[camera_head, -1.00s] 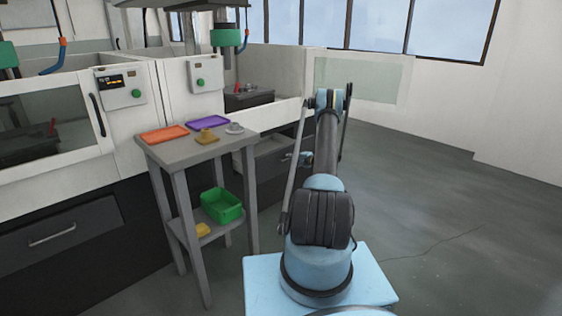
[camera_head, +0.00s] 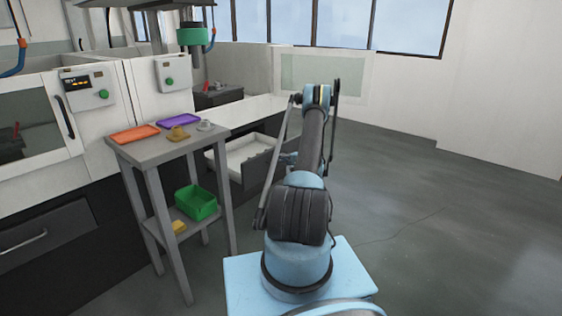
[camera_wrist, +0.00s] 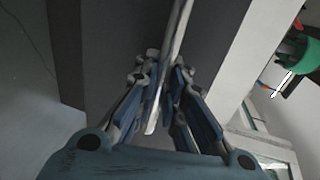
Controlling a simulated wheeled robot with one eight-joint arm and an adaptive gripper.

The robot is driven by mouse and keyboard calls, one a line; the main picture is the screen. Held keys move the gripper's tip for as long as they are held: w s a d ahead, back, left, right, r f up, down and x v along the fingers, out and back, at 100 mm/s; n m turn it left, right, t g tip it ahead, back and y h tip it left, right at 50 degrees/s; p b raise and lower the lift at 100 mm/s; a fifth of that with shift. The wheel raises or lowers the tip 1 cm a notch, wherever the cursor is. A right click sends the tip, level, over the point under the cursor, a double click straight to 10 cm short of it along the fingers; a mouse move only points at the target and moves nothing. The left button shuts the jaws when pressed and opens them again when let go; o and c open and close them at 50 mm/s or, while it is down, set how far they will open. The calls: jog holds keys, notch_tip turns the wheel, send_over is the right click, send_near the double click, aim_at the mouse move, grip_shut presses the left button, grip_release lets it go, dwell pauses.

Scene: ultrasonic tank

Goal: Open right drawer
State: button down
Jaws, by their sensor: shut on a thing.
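The right drawer (camera_head: 262,169) stands pulled out from the machine's lower cabinet, with its pale inside (camera_head: 240,151) showing behind a dark front. The left part of the drawer is partly hidden by the small table. My gripper (camera_wrist: 158,76) is shut on the drawer's metal handle (camera_wrist: 180,25), which runs as a bar between the fingers in the wrist view. The dark drawer front (camera_wrist: 110,50) fills much of the wrist view. In the head view my arm largely hides the handle and gripper.
A grey side table (camera_head: 165,149) stands left of my arm, close to the drawer. It carries an orange tray (camera_head: 135,134), a purple tray (camera_head: 178,121) and a green bin (camera_head: 195,202) below. Another drawer (camera_head: 40,235) is closed at left. Floor at right is clear.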

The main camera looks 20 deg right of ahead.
jog(key=shift+a, duration=0.25)
jog(key=c, duration=1.7)
grip_release()
jog(key=shift+f, duration=0.1)
jog(key=shift+o, duration=0.2)
jog(key=shift+s, duration=0.1)
jog(key=v, duration=1.2)
